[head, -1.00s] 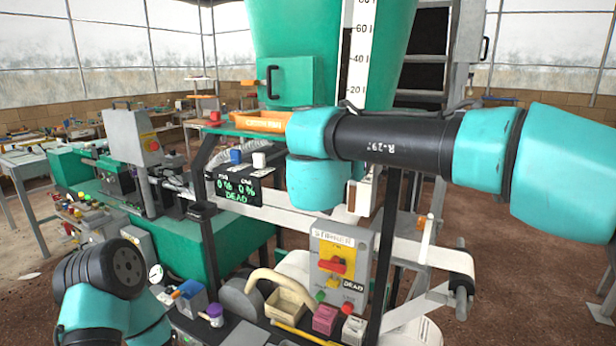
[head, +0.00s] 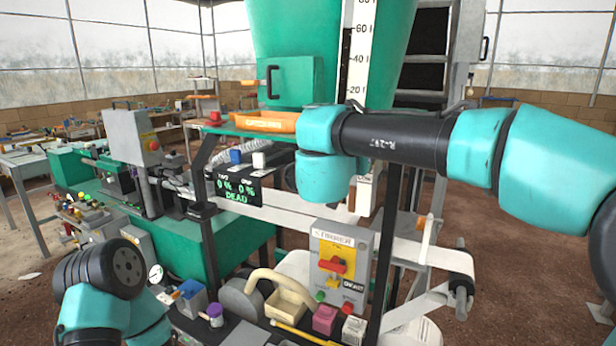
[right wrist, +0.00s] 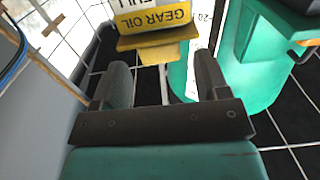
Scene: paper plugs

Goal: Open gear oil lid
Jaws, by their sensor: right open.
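In the right wrist view, the gear oil box (right wrist: 152,20) has a yellow label reading GEAR OIL. It is at the top edge, and its upper part is cut off. A yellow-brown ledge or flap (right wrist: 150,42) shows just under it; I cannot tell whether this is the lid. My right gripper (right wrist: 162,64) is open, with its two dark fingers pointing toward the box. Nothing is seen held between them. In the head view my right wrist covers that area, and the gear oil is not clearly seen. My left gripper is not visible.
In the head view, an orange catch pan (head: 266,122) lies on the green shelf behind my right wrist. A starter panel (head: 338,262) stands below. A green hopper with a scale (head: 356,60) rises behind. A green container (right wrist: 262,55) shows in the right wrist view.

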